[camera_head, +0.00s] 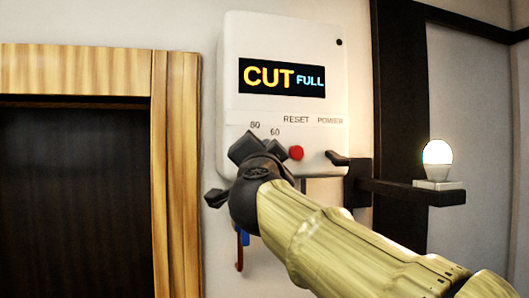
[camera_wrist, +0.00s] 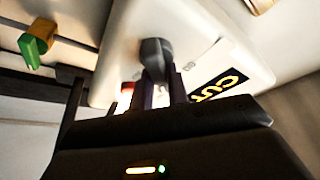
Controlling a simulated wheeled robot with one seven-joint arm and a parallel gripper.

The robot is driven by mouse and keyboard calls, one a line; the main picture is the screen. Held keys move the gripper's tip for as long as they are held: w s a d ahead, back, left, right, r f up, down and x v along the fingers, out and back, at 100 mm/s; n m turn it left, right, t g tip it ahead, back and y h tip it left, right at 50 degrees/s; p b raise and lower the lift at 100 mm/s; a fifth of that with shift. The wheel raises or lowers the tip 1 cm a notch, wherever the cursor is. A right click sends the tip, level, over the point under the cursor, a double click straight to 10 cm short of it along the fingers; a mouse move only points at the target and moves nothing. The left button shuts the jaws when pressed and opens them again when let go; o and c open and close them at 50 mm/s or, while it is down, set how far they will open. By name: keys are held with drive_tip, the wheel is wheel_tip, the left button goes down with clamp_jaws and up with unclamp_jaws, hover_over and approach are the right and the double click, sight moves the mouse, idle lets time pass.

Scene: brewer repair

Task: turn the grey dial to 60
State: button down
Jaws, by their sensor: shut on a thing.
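The white brewer panel (camera_head: 285,105) hangs on the wall, and its screen (camera_head: 282,78) reads "CUT FULL". My gripper (camera_head: 262,150) reaches its lower left, just under the printed marks 80 and 60. In the wrist view the grey dial (camera_wrist: 155,55) stands out from the panel's face, with my gripper (camera_wrist: 163,92) shut on it. In the head view my fingers and wrist hide most of the dial, so I cannot read which mark it points to.
A red button (camera_head: 296,153) sits just right of my fingers, under RESET. A black lever (camera_head: 336,158) is under POWER. A lit bulb (camera_head: 437,153) stands on a dark shelf (camera_head: 405,190) at the right. A wooden frame (camera_head: 175,170) is left of the panel.

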idle(0.4)
drive_tip(key=c, duration=1.4)
unclamp_jaws()
drive_tip(key=shift+o, duration=0.2)
drive_tip(key=shift+w+d+f, duration=0.1)
